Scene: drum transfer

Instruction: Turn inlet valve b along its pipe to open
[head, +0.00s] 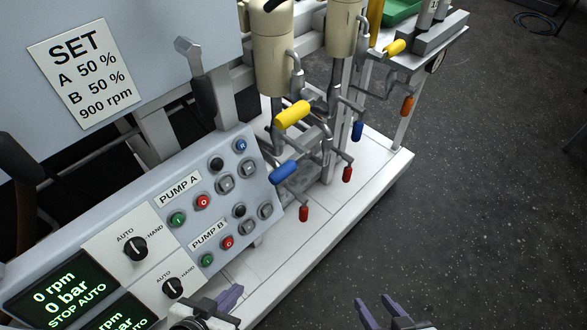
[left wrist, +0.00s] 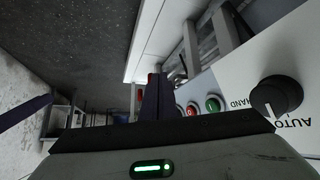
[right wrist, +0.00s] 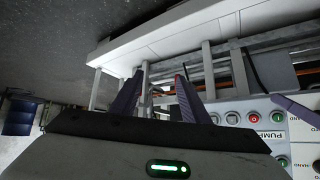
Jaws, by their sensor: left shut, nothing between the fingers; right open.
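Several lever valves with coloured handles sit on the pipework beyond the control panel: a near yellow handle (head: 292,114), a far yellow handle (head: 395,47), a near blue handle (head: 284,171), a far blue handle (head: 357,131), red handles (head: 303,213) (head: 347,174) and an orange handle (head: 407,106). No label shows which is inlet valve b. My left gripper (head: 232,294) is shut and empty at the panel's lower edge; its fingers also show in the left wrist view (left wrist: 159,92). My right gripper (head: 381,308) is open and empty over the floor, apart from all valves.
The control panel (head: 240,180) carries pump buttons, AUTO/HAND knobs and screens reading 0 rpm, 0 bar. A SET sign (head: 85,72) reads A 50 %, B 50 %, 900 rpm. Cream vessels (head: 272,55) stand above the pipes. The dark floor (head: 490,190) at right is mostly clear.

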